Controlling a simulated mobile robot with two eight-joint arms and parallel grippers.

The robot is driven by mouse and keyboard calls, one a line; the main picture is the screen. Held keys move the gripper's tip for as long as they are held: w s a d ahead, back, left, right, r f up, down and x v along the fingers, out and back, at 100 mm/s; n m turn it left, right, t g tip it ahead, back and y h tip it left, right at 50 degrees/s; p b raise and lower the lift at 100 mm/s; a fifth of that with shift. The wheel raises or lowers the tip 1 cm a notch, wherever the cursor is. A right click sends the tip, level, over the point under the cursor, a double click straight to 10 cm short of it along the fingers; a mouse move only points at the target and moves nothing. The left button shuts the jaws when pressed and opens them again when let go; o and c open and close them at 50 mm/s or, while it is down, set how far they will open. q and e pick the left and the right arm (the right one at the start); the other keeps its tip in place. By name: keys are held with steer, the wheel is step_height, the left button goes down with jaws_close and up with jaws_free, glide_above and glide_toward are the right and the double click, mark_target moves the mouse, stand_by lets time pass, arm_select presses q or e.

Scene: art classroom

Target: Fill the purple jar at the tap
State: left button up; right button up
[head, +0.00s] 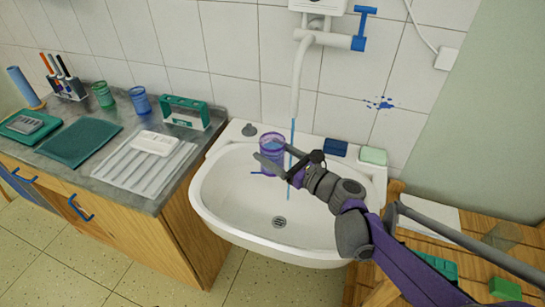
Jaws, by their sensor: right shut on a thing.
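The purple jar (271,142) is translucent and stands roughly upright over the back of the white sink (215,200). My right gripper (278,160) is shut on the jar, reaching in from the right. The white wall tap (300,75) has a blue lever (362,30) and a spout pointing down. A thin blue stream of water (293,132) falls from the spout just right of the jar. It shows again below my gripper, down towards the basin, so it seems to pass beside the jar. The water level inside the jar is unclear. My left gripper is not in view.
A blue sponge (335,147) and a pale green soap block (373,155) lie on the sink's back rim. Green (103,95) and blue (140,100) jars stand on the left counter, near a ribbed draining board (130,170). A wooden table (460,240) is at right.

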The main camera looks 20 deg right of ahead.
stand_by(0.3)
steer(key=s+a, duration=0.3)
steer(key=a, duration=0.3)
steer(key=shift+s+p, duration=0.3)
steer(key=shift+p, duration=0.15)
steer(key=shift+w, duration=0.1)
stand_by(0.4)
